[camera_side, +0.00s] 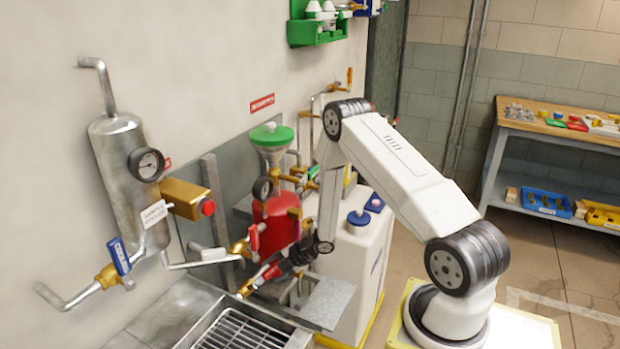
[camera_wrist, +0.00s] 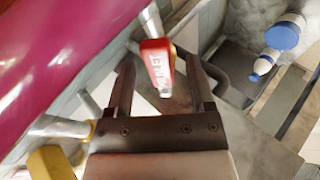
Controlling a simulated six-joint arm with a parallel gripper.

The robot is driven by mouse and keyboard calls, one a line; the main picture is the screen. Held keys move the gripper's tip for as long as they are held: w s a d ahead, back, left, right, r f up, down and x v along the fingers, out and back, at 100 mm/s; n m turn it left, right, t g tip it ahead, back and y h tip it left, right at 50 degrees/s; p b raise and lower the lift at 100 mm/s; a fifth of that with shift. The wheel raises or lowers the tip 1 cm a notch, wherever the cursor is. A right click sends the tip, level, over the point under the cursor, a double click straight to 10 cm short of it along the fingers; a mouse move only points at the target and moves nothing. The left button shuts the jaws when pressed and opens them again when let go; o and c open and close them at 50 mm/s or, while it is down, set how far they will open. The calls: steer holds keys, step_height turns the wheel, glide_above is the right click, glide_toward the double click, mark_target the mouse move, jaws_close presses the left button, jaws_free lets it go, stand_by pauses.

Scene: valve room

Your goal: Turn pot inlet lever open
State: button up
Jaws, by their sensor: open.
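The red lever (camera_wrist: 158,66) with white lettering, seemingly ending in "LET", stands between my gripper's fingers in the wrist view. My gripper (camera_wrist: 160,62) is open, with one finger on each side of the lever; a gap shows on both sides. The red pot (camera_side: 275,225) has a green-lidded funnel above it in the side view. It fills the upper left of the wrist view as a magenta curve (camera_wrist: 60,50). In the side view my gripper (camera_side: 262,279) points down and left below the pot, and the lever there is hard to separate from nearby fittings.
A blue lever (camera_side: 120,257) sits on the pipe at left, below a steel cylinder (camera_side: 120,165) with a gauge. A sink with a grate (camera_side: 245,332) lies below. A white tank (camera_side: 350,260) stands right of the pot, close to my arm. Pipes crowd the wall.

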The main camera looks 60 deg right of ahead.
jaws_close()
stand_by(1.3)
